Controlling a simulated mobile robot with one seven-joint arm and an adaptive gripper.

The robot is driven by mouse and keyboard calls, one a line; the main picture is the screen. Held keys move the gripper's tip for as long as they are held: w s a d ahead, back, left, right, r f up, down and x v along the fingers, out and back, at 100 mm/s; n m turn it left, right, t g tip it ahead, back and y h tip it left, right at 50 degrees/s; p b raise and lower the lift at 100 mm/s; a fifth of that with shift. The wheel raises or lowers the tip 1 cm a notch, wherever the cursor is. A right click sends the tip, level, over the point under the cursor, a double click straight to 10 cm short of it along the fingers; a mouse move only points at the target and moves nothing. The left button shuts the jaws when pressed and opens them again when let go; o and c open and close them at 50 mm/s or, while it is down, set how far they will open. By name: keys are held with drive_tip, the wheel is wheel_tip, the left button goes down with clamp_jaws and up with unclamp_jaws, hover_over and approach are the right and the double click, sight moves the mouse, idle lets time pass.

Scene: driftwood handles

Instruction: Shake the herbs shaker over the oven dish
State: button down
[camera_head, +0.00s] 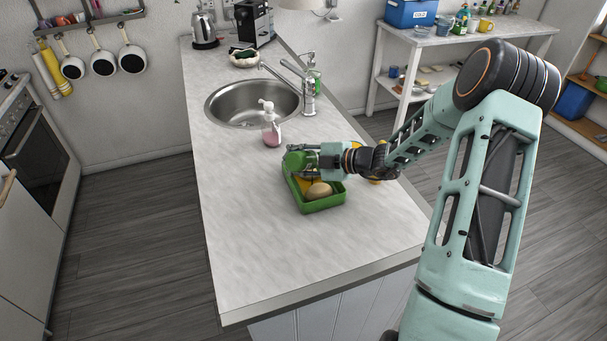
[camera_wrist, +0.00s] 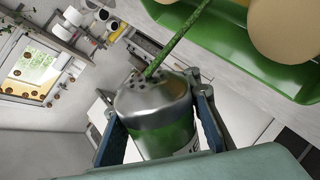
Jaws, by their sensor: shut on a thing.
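My gripper (camera_head: 305,158) is over the back left part of the green oven dish (camera_head: 325,205) on the counter. In the wrist view, its two fingers (camera_wrist: 158,122) are shut on the herbs shaker (camera_wrist: 152,98), a silver-topped can with a green band. The shaker is tipped, its holed top toward the dish (camera_wrist: 285,78). A thin green speckled stream runs from the holes toward the dish. The dish holds a tan rounded piece (camera_head: 319,190) and something yellow. In the head view the shaker is mostly hidden by the gripper.
The counter's front (camera_head: 290,260) is clear. A white shelf table (camera_head: 455,38) with a blue cooler (camera_head: 410,12) stands at the back right.

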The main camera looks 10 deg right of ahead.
drive_tip(key=shift+r, duration=0.8)
drive_tip(key=shift+f, duration=0.85)
drive_tip(key=shift+r, duration=0.1)
drive_tip(key=shift+r, duration=0.75)
drive_tip(key=shift+f, duration=0.15)
drive_tip(key=shift+f, duration=0.7)
